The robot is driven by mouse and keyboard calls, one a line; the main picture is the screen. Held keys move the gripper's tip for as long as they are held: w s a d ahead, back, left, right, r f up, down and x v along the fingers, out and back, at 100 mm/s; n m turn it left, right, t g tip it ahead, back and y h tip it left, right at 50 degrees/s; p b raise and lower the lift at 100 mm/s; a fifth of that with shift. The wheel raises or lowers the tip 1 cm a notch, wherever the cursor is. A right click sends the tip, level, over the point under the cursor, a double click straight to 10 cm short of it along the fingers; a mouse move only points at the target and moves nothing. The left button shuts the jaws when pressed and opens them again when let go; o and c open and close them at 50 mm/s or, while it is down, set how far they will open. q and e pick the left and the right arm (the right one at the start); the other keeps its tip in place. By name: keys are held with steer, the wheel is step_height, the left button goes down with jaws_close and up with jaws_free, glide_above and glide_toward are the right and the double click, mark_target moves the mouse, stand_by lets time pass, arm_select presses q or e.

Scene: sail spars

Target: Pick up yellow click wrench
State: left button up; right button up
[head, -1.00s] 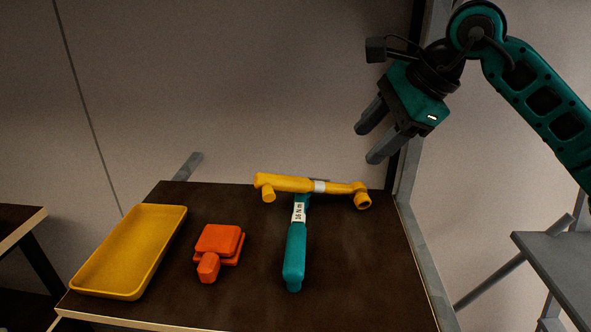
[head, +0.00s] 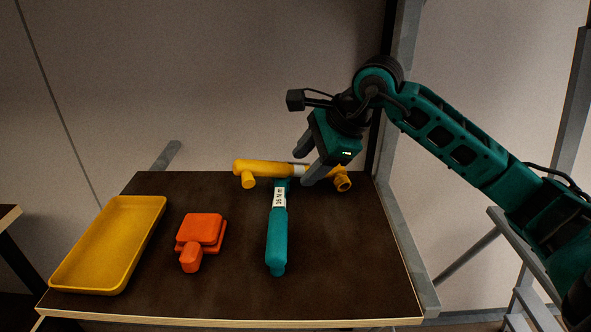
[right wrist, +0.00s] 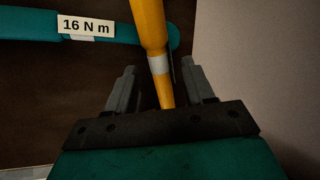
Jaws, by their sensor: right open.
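The yellow click wrench (head: 270,168) lies across the far part of the dark table, with a pale band near its right half. Its far end lies over or against the end of a teal wrench (head: 277,238) labelled 16 N m. My right gripper (head: 305,168) is open and empty, above the yellow wrench near the band. In the right wrist view the yellow wrench (right wrist: 148,28) runs between the two open fingers (right wrist: 160,80), apart from both as far as I can see. The teal wrench also shows there (right wrist: 135,30). My left gripper is not in view.
An orange tool (head: 202,232) and a yellow tray (head: 60,278) stand on the left of the table (head: 340,270). A grey post (head: 392,130) rises at the table's right rear. The table's front right is clear.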

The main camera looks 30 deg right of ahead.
steer(key=shift+w+a+f, duration=0.15)
steer(key=shift+w+f, duration=0.05)
steer(key=shift+f, duration=0.25)
jaws_close()
steer(key=shift+r, duration=0.1)
